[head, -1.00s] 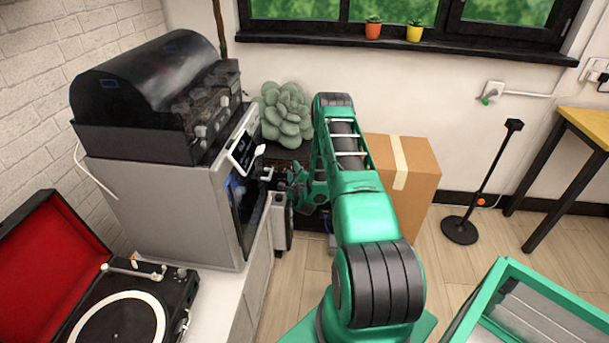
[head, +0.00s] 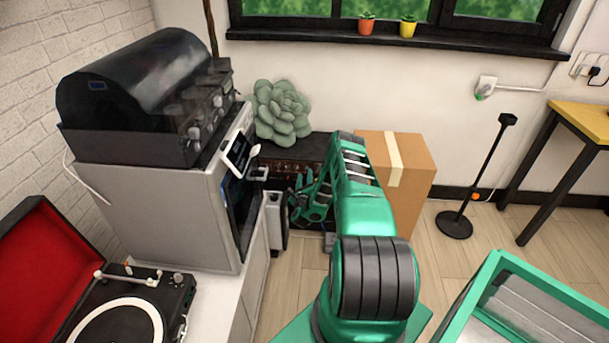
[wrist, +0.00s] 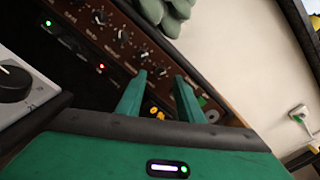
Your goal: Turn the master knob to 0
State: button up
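My gripper (head: 312,203) is in front of the dark rack (head: 318,150), right of the grey machine. In the wrist view its two green fingers (wrist: 160,78) are apart with nothing between them. A large black knob (wrist: 14,84) with a white pointer line sits on a light panel at the left edge, partly cut off; a printed number shows beside it. Several small black knobs (wrist: 122,36) run along a brown rack panel (wrist: 145,52) beyond the fingers. No label reading master is legible, so I cannot tell which knob it is. The fingers appear clear of the knobs.
The grey machine (head: 180,215) stands close on the left, with a white box (head: 276,220) beside the rack. A cardboard box (head: 410,185) stands right of my arm. A succulent (head: 282,112) sits on the rack. Bare floor (head: 450,265) lies to the right.

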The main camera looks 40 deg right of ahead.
aim_at(306, 168)
jog(key=shift+x, duration=1.65)
grip_shut()
